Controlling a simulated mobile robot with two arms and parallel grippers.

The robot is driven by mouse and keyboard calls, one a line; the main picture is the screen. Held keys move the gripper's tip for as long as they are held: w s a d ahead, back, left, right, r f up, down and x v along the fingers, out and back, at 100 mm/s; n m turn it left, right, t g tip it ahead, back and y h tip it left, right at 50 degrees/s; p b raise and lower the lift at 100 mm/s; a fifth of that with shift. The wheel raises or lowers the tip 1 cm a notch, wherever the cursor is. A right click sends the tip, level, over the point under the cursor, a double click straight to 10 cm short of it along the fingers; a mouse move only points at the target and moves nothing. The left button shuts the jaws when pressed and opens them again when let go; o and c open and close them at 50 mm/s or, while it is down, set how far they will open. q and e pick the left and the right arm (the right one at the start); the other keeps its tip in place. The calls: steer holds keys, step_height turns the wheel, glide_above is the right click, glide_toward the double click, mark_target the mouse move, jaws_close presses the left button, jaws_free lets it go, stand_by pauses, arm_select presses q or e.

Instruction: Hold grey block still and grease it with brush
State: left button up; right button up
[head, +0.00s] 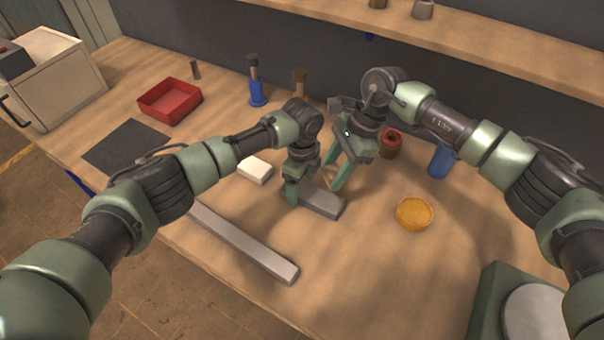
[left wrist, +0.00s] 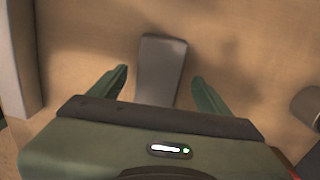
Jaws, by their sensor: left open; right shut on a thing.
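The grey block (head: 325,204) lies flat on the wooden bench. In the left wrist view the block (left wrist: 161,68) sits between the two spread fingers, with a gap on each side. My left gripper (head: 297,192) points down at the block's left end and is open. My right gripper (head: 336,178) is just behind and above the block, fingers slanting down towards it. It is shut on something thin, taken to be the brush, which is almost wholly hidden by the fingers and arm. I cannot tell whether the brush touches the block.
A long grey bar (head: 245,241) lies along the front edge. A white block (head: 255,169) is left of my left gripper. A round amber dish (head: 414,213), a blue cylinder (head: 440,162) and a dark red-topped jar (head: 391,145) stand right. A red tray (head: 170,101) is back left.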

arm_select(q)
steer(key=shift+s+d+f, duration=0.1)
steer(key=shift+s+f, duration=0.05)
steer(key=shift+f, duration=0.25)
steer(key=shift+s+d+f, duration=0.1)
steer(key=shift+s+f, duration=0.05)
steer(key=shift+f, duration=0.25)
